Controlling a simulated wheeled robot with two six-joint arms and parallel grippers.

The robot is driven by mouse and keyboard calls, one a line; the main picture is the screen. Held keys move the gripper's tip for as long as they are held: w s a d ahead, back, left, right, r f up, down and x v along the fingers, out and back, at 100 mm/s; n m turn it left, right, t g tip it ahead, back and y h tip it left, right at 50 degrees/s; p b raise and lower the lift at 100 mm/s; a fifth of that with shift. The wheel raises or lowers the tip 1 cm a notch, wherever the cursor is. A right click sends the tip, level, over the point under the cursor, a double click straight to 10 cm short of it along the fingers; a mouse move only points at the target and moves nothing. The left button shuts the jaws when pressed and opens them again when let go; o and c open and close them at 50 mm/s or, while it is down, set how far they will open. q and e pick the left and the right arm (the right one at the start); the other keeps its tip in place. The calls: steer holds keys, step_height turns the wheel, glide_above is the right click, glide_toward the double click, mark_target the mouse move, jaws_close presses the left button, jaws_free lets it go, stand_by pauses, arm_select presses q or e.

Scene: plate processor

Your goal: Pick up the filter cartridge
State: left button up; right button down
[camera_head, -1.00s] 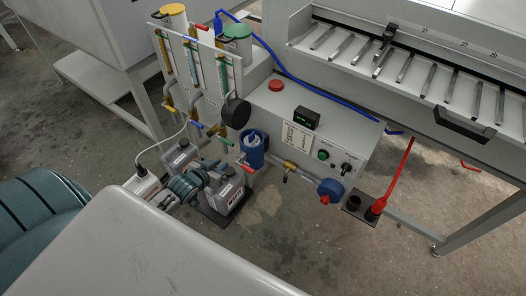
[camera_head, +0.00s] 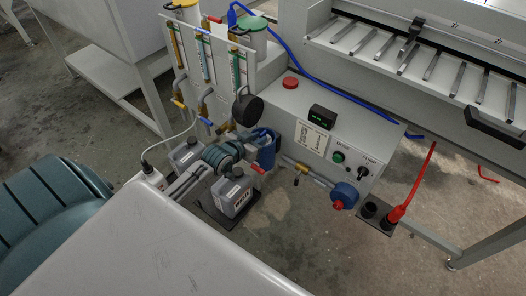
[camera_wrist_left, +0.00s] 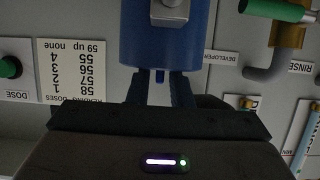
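A blue cylinder, which I take to be the filter cartridge in its housing (camera_head: 267,153), stands at the left front of the grey control box. My left gripper (camera_head: 262,135) is at its top in the head view and hides part of it. The two dark fingers (camera_wrist_left: 160,92) are apart, one on each side of the stem, with a gap showing. I cannot tell whether they touch the cylinder. My right gripper is not in view.
Two grey jugs (camera_head: 233,193) stand close by my left arm. Flow tubes and valves (camera_head: 205,65) rise behind. A round black part (camera_head: 247,108) sits just above the gripper. The control box (camera_head: 290,108) is right, with a blue-capped fitting (camera_head: 344,195) lower right.

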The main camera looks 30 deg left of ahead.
arm_select(q)
steer(key=x, duration=0.3)
steer(key=shift+s, duration=0.1)
jaws_close()
steer(key=shift+r, duration=0.1)
